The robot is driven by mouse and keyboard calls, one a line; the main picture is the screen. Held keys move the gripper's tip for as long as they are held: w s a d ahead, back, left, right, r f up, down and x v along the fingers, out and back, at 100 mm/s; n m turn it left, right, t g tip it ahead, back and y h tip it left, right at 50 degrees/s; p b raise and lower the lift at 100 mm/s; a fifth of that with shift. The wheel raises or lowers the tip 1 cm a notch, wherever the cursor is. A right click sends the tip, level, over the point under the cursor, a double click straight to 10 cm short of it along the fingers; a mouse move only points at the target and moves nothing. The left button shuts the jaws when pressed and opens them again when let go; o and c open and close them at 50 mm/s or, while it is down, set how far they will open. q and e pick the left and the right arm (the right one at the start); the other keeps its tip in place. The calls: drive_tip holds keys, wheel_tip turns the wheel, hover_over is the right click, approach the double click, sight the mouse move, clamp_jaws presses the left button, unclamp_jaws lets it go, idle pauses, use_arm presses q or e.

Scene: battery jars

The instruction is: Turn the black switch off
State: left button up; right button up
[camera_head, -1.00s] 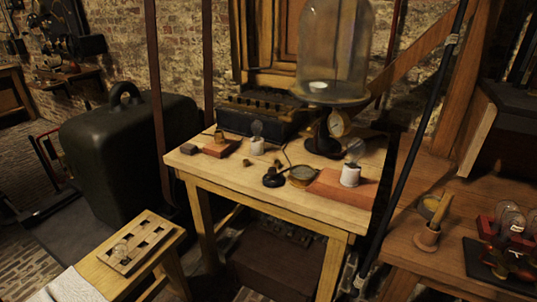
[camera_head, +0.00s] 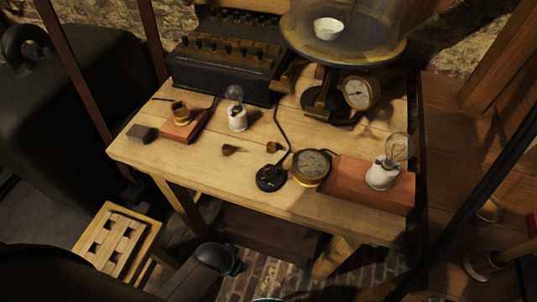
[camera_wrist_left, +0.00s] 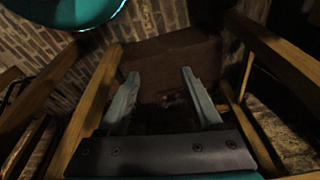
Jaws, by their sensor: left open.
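The black switch (camera_head: 271,178) is a small round black base with a dark lever. It sits near the front edge of the wooden table (camera_head: 200,172), just left of a round brass gauge (camera_head: 311,167). A thin cord runs up from the switch. I cannot tell the lever's position. My left gripper shows in the left wrist view (camera_wrist_left: 158,85), open and empty, its two pale fingers apart before the dark space below a wooden frame. The switch is not in the wrist view. In the head view my left gripper's fingers cannot be made out. My right gripper is not in view.
A bulb on a red block (camera_head: 345,185) stands right of the gauge. Another bulb (camera_head: 237,112), a red block with brass cup (camera_head: 184,124) and a dark block (camera_head: 142,133) stand left. A glass dome stand (camera_head: 340,45) and black box (camera_head: 215,72) are behind.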

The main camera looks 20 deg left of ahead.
use_arm(q)
drive_tip(key=w+d+r+m+t+h+p, duration=0.1)
drive_tip(key=w+d+r+p, duration=0.1)
drive_tip(key=r, duration=0.9)
drive_tip(key=w+d+r+p, duration=0.1)
drive_tip(key=w+d+r, duration=0.15)
drive_tip(key=r, duration=0.85)
drive_tip(key=w+d+r+m+g+h, duration=0.1)
drive_tip(key=w+d+r+m+h, duration=0.2)
drive_tip(key=w+d+r+m, duration=0.6)
wheel_tip(320, 180, up, 11)
drive_tip(key=m+g+y, duration=0.3)
drive_tip(key=m+y, duration=0.1)
drive_tip(key=m, duration=0.2)
hover_over(269, 168)
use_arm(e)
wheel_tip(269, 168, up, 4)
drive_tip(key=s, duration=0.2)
use_arm(q)
wheel_tip(269, 168, down, 15)
drive_tip(key=b, duration=0.3)
drive_tip(key=shift+f, duration=0.2)
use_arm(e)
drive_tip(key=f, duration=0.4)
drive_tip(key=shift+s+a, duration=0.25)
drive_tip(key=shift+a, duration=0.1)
use_arm(q)
drive_tip(key=shift+c, duration=0.3)
